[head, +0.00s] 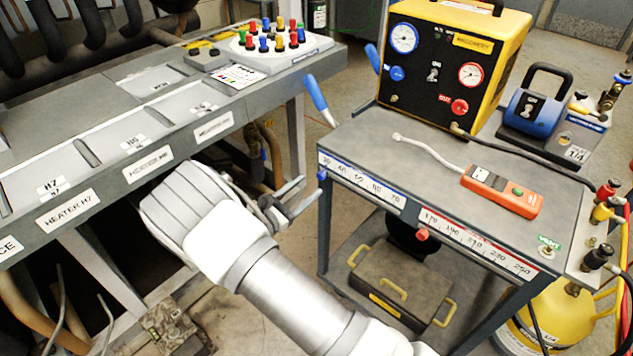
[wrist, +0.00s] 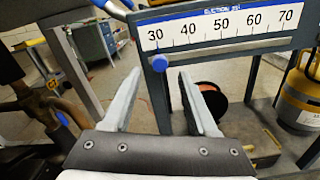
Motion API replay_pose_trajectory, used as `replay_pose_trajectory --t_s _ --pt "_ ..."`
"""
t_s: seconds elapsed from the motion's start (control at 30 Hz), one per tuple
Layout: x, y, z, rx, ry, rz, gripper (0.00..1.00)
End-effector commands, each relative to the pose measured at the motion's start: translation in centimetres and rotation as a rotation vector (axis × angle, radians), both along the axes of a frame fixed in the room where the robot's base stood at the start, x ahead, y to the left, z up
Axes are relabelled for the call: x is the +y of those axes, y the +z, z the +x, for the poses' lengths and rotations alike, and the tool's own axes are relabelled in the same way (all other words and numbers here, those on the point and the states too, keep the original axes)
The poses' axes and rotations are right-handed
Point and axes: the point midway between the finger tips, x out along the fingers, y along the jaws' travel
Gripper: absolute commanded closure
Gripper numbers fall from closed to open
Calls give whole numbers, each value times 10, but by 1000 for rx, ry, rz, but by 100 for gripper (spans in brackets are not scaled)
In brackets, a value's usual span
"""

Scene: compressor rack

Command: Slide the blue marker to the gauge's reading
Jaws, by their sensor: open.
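The blue marker (head: 322,175) is a small round knob at the left end of the blue-edged scale (head: 361,181) on the cart's front edge. In the wrist view the blue marker (wrist: 160,63) is just below the 30 mark of the scale (wrist: 222,30). My gripper (head: 300,196) is open and empty, left of the cart's corner. In the wrist view its fingertips (wrist: 158,74) appear either side of the marker; I cannot tell the depth gap. The blue-ringed gauge (head: 404,38) is on the yellow case; its reading is too small to tell.
A red-edged scale (head: 475,240) with a red marker (head: 422,234) lies to the right on the same edge. A red-ringed gauge (head: 470,74) sits on the yellow case (head: 505,55). An orange meter (head: 501,190) lies on the cart top. The heater bench (head: 20,235) stands left.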

Motion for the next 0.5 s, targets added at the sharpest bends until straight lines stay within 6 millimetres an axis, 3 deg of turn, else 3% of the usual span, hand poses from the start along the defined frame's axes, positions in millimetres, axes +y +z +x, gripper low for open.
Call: replay_pose_trajectory --t_s 0.2,0.5 --pt "-21 -1 27 -1 -1 2 41" --pt "-28 0 36 -1 1 1 41"
